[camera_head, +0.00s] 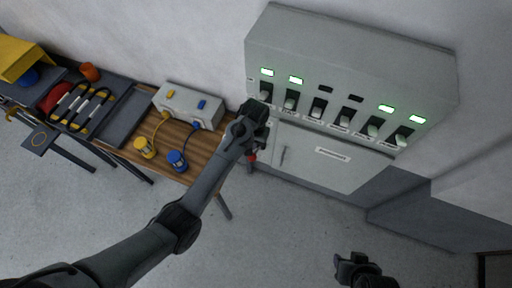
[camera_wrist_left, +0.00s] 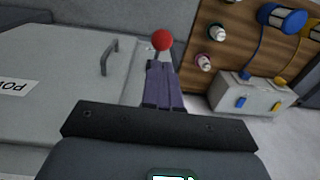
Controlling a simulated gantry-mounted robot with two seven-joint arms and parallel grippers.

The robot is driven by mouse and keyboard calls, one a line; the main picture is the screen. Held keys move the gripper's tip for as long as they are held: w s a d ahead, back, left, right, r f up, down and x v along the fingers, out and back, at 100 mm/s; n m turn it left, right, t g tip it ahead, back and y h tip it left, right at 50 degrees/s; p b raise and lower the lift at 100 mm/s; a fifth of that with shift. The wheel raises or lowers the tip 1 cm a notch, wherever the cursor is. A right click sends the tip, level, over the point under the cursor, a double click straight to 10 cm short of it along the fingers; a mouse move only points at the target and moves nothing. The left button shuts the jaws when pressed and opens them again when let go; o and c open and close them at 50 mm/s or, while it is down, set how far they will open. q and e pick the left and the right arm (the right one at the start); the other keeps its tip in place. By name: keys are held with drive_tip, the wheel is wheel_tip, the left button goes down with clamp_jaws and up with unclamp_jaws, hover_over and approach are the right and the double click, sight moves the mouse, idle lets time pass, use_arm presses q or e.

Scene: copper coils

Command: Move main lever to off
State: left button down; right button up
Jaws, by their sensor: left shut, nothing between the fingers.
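The main lever appears as a red ball knob (camera_head: 251,157) low at the left side of the grey electrical cabinet (camera_head: 335,154). In the left wrist view the red knob (camera_wrist_left: 162,40) is just beyond the fingertips. Its shaft is mostly hidden behind the fingers. My left gripper (camera_head: 262,135) is at the cabinet's left front edge, close to the knob. In the wrist view the fingers of the left gripper (camera_wrist_left: 161,68) are together and hold nothing. I cannot tell whether they touch the knob. My right gripper (camera_head: 350,262) is at the bottom, away from the cabinet; its jaws are unclear.
A switch box (camera_head: 345,70) with several toggle switches and some lit green lamps sits above the cabinet door. The door has a handle (camera_wrist_left: 109,56). A wooden bench (camera_head: 200,155) on the left holds a grey box (camera_head: 188,104) with blue and yellow plugs. The floor in front is clear.

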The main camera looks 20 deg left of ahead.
use_arm(q)
drive_tip(key=f, duration=0.1)
drive_tip(key=w+f, duration=0.1)
drive_tip(key=f, duration=0.3)
drive_tip(key=shift+w+a, duration=0.1)
drive_tip(key=shift+w, duration=0.25)
wheel_tip(320, 180, down, 2)
drive_tip(key=shift+f+b, duration=0.1)
drive_tip(key=shift+b, duration=0.65)
drive_tip(key=shift+w+f+b, duration=0.1)
drive_tip(key=shift+f+b, duration=0.25)
drive_tip(key=shift+f, duration=0.1)
